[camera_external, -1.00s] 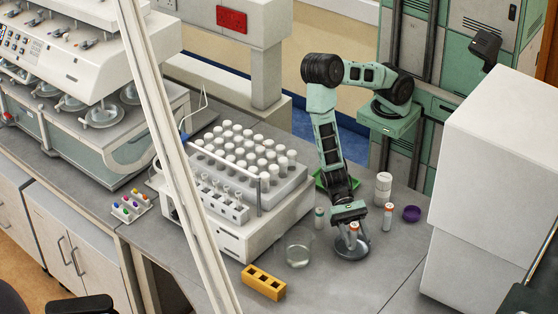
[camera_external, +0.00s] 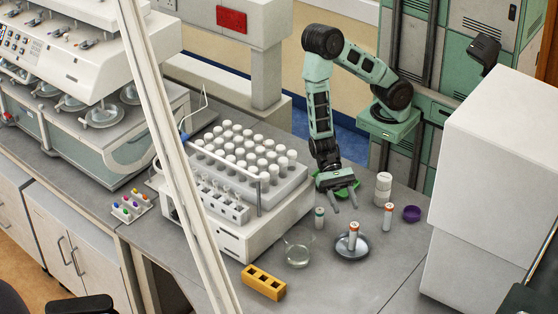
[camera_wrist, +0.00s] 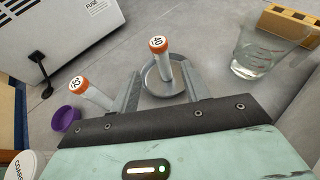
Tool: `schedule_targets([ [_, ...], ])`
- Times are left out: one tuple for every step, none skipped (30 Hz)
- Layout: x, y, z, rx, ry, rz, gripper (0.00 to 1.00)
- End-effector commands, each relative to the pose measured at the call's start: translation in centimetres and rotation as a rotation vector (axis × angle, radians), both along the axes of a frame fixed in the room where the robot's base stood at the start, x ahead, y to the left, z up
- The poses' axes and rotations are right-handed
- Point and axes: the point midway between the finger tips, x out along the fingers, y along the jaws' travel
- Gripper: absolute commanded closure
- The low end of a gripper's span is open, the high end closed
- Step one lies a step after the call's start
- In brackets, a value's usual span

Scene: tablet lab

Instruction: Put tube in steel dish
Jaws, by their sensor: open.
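An orange-capped tube (camera_external: 353,234) stands upright in the round steel dish (camera_external: 342,253) on the grey bench. In the wrist view its cap reads 40 (camera_wrist: 158,45), and the dish rim (camera_wrist: 147,80) shows around its foot. My gripper (camera_external: 346,207) is open and empty, behind and above the dish, apart from the tube. In the wrist view its two fingers point toward the dish, one on each side. A second orange-capped tube (camera_external: 387,218), marked 32 in the wrist view (camera_wrist: 78,84), stands to the right. A teal-capped tube (camera_external: 319,219) stands to the left.
A glass beaker (camera_external: 298,251) and a yellow block rack (camera_external: 263,283) stand left of the dish. A white bottle (camera_external: 383,188) and purple cap (camera_external: 411,213) are at the back right. A large white machine (camera_external: 490,165) bounds the right.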

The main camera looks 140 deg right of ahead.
Motion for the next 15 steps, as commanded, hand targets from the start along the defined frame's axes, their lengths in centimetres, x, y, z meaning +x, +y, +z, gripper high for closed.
schedule_targets([
  [-0.2, -0.2, 0.1, -0.001, -0.001, 0.003, 0.54],
  [-0.4, -0.2, 0.2, -0.003, -0.003, 0.009, 0.54],
  [-0.6, 0.1, 0.5, -0.008, -0.009, 0.029, 0.54],
  [-1.0, 0.6, 0.8, -0.014, -0.017, 0.054, 0.54],
  [-1.4, 1.2, 1.1, -0.023, -0.026, 0.087, 0.54],
  [-2.2, 2.4, 1.7, -0.04, -0.046, 0.149, 0.54],
  [-3.0, 3.4, 2.1, -0.058, -0.063, 0.211, 0.54],
  [-4.0, 4.6, 2.7, -0.08, -0.087, 0.285, 0.54],
  [-5.8, 6.4, 3.5, -0.116, -0.123, 0.402, 0.54],
  [-7.4, 7.7, 4.0, -0.148, -0.156, 0.501, 0.54],
  [-9.1, 8.9, 4.5, -0.184, -0.192, 0.608, 0.54],
  [-11.5, 10.2, 5.1, -0.234, -0.244, 0.752, 0.54],
  [-13.3, 10.9, 5.5, -0.274, -0.284, 0.858, 0.54],
  [-15.0, 11.5, 5.8, -0.314, -0.326, 0.963, 0.54],
  [-17.1, 11.9, 6.1, -0.37, -0.384, 1.101, 0.54],
])
